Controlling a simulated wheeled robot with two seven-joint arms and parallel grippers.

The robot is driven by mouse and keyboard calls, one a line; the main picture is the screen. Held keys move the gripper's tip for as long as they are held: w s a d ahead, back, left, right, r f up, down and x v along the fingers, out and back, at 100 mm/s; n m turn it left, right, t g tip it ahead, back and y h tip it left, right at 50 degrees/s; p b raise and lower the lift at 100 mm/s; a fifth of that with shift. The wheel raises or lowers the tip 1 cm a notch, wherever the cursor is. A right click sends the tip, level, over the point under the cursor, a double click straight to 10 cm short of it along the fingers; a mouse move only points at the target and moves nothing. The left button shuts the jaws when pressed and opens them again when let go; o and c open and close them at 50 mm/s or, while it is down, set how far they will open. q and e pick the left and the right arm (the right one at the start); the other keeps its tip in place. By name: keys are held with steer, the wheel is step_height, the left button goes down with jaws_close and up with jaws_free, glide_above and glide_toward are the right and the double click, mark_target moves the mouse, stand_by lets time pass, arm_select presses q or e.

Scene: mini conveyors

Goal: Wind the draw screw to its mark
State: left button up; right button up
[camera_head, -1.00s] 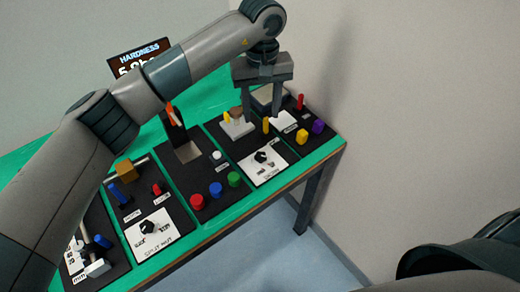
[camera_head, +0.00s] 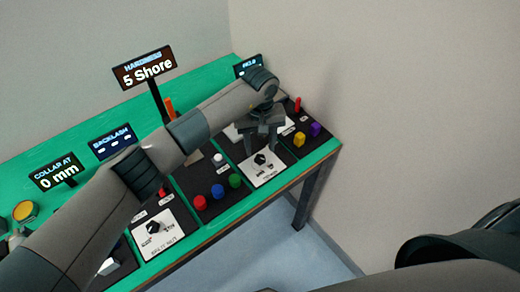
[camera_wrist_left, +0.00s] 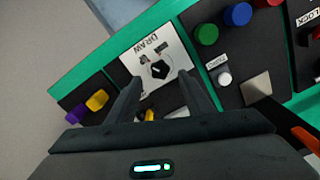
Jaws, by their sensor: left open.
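A black knob (camera_head: 261,160) sits on a white card on the right-hand black panel. In the left wrist view the same knob (camera_wrist_left: 160,71) sits on a white card (camera_wrist_left: 138,54) marked DRAW. My left gripper (camera_head: 263,149) is open, pointing down over this card. In the left wrist view its two fingers (camera_wrist_left: 160,82) stand apart on either side of the knob, with nothing between them. I cannot tell how far above the card the fingertips are. My right gripper is not in view.
Red, blue and green buttons (camera_head: 217,190) lie left of the knob; a yellow block (camera_head: 299,139) and a purple block (camera_head: 315,129) lie right. Another dial card (camera_head: 157,234) is at the left. A screen (camera_head: 146,70) reads 5 Shore; another (camera_head: 56,176) reads 0 mm.

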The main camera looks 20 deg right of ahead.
mark_target(260, 158)
arm_select(q)
steer(key=shift+f+p, duration=0.55)
steer(key=shift+f, duration=1.8)
steer(key=shift+c, duration=0.6)
steer(key=c, duration=1)
